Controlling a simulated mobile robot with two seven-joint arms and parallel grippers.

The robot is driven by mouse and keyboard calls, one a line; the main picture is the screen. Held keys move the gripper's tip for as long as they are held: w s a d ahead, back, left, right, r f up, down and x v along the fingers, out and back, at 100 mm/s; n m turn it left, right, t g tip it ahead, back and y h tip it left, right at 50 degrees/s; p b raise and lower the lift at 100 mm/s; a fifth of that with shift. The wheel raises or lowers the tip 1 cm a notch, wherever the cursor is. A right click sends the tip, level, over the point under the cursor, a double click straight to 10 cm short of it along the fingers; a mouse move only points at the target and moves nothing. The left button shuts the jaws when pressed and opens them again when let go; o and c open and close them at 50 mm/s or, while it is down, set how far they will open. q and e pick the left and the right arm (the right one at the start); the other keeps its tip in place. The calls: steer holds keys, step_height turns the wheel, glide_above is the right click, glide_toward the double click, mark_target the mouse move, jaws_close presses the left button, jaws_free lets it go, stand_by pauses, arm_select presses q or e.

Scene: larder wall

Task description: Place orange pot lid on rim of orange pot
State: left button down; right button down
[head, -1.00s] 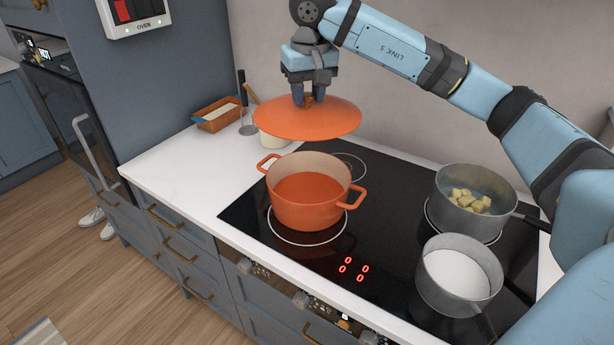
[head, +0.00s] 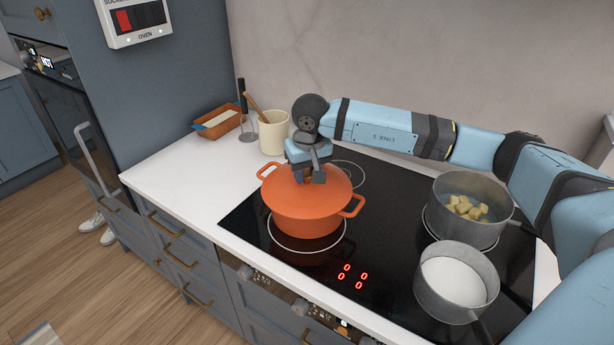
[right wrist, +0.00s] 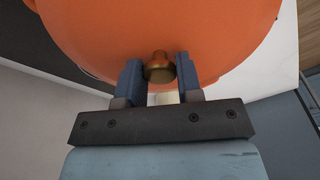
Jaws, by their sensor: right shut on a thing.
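The orange pot (head: 305,224) stands on the left front burner of the black hob. The orange lid (head: 327,184) lies over the pot's mouth and covers it, looking level and seated on the rim. My right gripper (head: 308,178) is above the lid, shut on its brass knob. In the right wrist view, the knob (right wrist: 158,68) sits between the two fingers (right wrist: 160,78), with the orange lid (right wrist: 160,25) filling the top of the picture. The pot's inside is hidden by the lid. My left gripper is not in view.
A grey pot with yellow chunks (head: 466,208) and a grey pan of white contents (head: 455,282) stand on the hob's right. A cream utensil jar (head: 273,133) and an orange dish (head: 217,122) stand behind on the white counter (head: 190,170), which is clear in front.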

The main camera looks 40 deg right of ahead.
mark_target(309, 177)
steer(key=shift+f, duration=0.8)
steer(key=c, duration=0.8)
jaws_free()
steer(key=shift+f, duration=0.15)
steer(key=shift+r, duration=0.6)
steer(key=r, duration=0.3)
steer(key=s+r+b, duration=0.1)
steer(key=r, duration=0.5)
steer(key=shift+s+a+r, duration=0.15)
steer(key=shift+r, duration=0.1)
steer(key=shift+s+r, duration=0.1)
steer(key=shift+r, duration=0.7)
